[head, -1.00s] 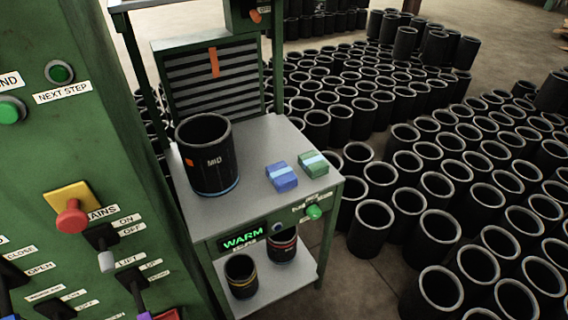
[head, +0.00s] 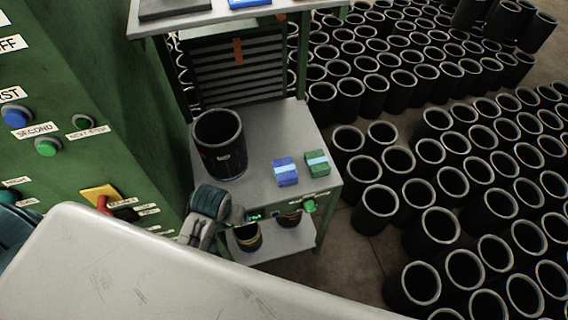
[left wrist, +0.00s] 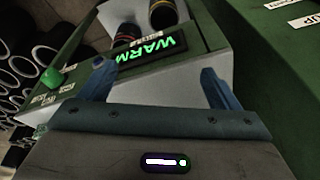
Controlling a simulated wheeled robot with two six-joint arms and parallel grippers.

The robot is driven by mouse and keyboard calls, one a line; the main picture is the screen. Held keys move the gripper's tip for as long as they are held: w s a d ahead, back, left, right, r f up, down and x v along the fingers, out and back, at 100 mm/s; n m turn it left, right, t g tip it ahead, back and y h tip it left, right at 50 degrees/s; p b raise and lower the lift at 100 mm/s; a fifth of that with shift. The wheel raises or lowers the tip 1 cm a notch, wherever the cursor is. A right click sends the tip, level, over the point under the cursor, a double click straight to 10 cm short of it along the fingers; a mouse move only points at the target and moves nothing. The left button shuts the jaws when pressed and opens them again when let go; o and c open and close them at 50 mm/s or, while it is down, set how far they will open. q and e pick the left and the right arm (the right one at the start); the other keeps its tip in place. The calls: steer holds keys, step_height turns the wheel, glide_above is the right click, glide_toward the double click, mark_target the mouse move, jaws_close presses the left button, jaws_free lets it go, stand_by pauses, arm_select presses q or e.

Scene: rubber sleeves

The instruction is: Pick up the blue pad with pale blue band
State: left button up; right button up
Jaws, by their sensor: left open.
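The blue pad with a pale blue band (head: 286,172) lies on the grey top of a small green bench, left of the green pad (head: 317,163). They are apart, and nothing touches the blue pad. My left gripper, in the left wrist view (left wrist: 158,84), has its two blue fingers spread with nothing between them. It faces the bench front with its lit WARM display (left wrist: 150,49). In the head view my left wrist is at the bench's front left, below and left of the blue pad; its fingertips are hard to make out. The left wrist view shows no pads. My right gripper is out of view.
A large black sleeve (head: 219,143) stands on the bench top, left of the pads. Small sleeves sit on the lower shelf. A green control cabinet (head: 110,95) is close on the left. Many black sleeves (head: 427,231) crowd the floor on the right. A raised shelf is above.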

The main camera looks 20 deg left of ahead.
arm_select(q)
steer(key=w+d+n, duration=0.1)
steer(key=w, duration=0.2)
steer(key=w+d+r+n, duration=0.1)
steer(key=w, duration=0.3)
steer(key=w+d+r+g, duration=0.1)
steer(key=w, duration=0.2)
steer(key=shift+w+d+n+h+p, duration=0.25)
steer(key=shift+w+n+h+p, duration=0.05)
steer(key=shift+w+n+p, duration=0.1)
steer(key=n+g, duration=0.2)
glide_toward(285, 168)
steer(key=p, duration=0.1)
steer(key=f, duration=0.2)
steer(key=f+p, duration=0.1)
steer(key=f, duration=0.2)
steer(key=shift+a, duration=0.2)
steer(key=f+p, duration=0.2)
steer(key=f, duration=0.1)
steer(key=shift+s+d+f+p, duration=0.1)
steer(key=shift+s+f+p, duration=0.2)
steer(key=shift+p, duration=0.1)
steer(key=shift+w+f, duration=0.1)
steer(key=shift+f, duration=0.7)
steer(key=shift+c, duration=0.5)
steer(key=c, duration=1)
